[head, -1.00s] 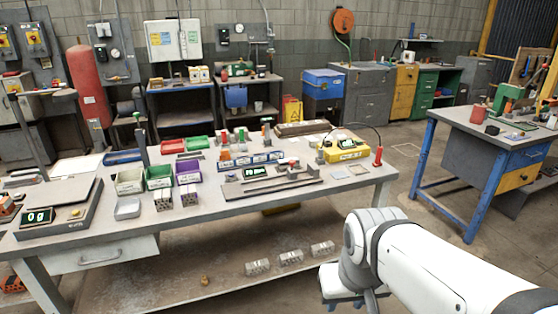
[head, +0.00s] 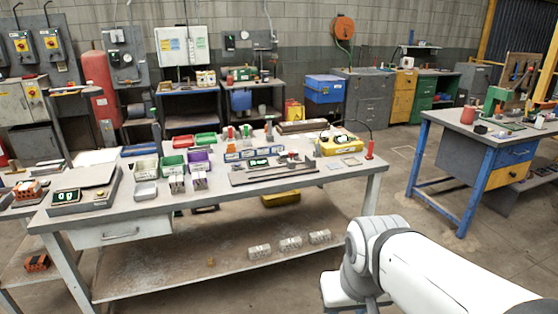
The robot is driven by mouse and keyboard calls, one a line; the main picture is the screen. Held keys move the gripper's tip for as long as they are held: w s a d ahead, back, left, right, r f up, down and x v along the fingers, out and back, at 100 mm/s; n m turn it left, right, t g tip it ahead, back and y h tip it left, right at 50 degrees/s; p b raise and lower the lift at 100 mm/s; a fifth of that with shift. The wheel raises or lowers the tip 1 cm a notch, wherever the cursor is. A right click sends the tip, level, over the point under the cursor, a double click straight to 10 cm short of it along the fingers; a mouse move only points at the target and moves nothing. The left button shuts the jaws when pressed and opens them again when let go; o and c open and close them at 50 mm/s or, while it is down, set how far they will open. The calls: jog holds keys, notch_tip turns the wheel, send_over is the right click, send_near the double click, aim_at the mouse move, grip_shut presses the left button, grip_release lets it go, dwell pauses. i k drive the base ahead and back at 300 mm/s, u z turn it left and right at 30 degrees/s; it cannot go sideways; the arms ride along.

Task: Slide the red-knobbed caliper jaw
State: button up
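The caliper (head: 274,170) is a long grey bar instrument with a lit green display. It lies on the workbench (head: 110,222) right of the middle. A small red spot, which looks like the jaw's knob (head: 293,155), shows near its right half; the jaw's exact position is too small to read. My gripper (head: 343,292) hangs at the bottom edge, in front of the bench's right end and well apart from the caliper. Its fingers are cut off by the picture's edge, so I cannot see whether they are open or shut.
Left of the caliper stand white, green and purple bins (head: 197,161) and a scale (head: 85,190). A yellow device (head: 338,144) with a cable and a red upright piece (head: 370,149) stand to its right. Several grey hollow blocks (head: 290,244) lie on the lower shelf. A blue-legged table (head: 465,205) stands right.

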aim_at(291, 163)
jog(key=u, duration=0.3)
jog(key=i, duration=1.2)
jog(key=z, duration=0.45)
